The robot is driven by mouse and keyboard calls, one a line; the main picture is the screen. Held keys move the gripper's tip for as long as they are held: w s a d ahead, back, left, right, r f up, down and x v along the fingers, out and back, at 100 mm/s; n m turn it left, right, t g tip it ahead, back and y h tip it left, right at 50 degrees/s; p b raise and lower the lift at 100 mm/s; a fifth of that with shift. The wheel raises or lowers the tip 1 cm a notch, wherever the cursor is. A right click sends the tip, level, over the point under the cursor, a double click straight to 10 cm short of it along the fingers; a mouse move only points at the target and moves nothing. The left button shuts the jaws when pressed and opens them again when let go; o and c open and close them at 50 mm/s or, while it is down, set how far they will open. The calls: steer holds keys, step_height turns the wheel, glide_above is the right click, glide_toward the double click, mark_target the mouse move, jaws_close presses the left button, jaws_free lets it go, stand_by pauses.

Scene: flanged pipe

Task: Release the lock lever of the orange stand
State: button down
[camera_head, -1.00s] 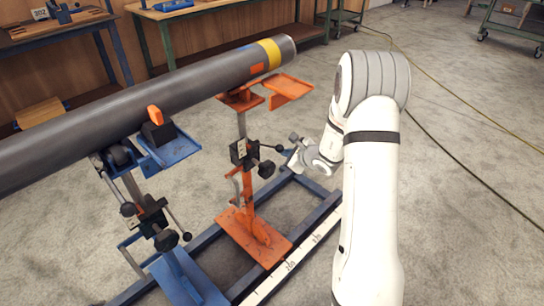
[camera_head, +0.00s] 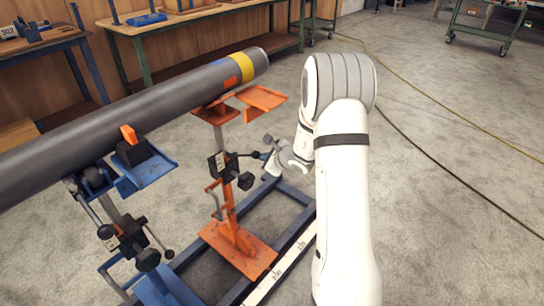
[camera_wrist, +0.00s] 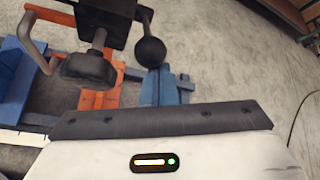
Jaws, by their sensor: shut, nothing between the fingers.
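The orange stand (camera_head: 231,220) stands upright under the far end of the dark pipe (camera_head: 150,105). Its black clamp block (camera_head: 221,167) carries a thin lever with a black ball end (camera_head: 255,155), pointing right in the head view. A black hand knob (camera_head: 245,181) sits just below. My gripper (camera_head: 269,148) is shut and empty, just right of the ball end; I cannot tell if they touch. In the wrist view the ball (camera_wrist: 150,52) is ahead of my gripper's dark edge (camera_wrist: 160,118), with the hand knob (camera_wrist: 88,69) to its left.
A blue stand (camera_head: 122,235) with a similar clamp stands to the left. Both stands sit on a blue floor frame (camera_head: 290,237) with a white scale strip. Workbenches line the back.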

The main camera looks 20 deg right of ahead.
steer(key=s+d+r+b, duration=0.2)
steer(key=s+d, duration=0.3)
steer(key=s, duration=0.2)
steer(key=shift+s+d+r, duration=0.15)
steer(key=shift+d+r, duration=0.05)
steer(key=shift+r, duration=0.15)
stand_by(0.4)
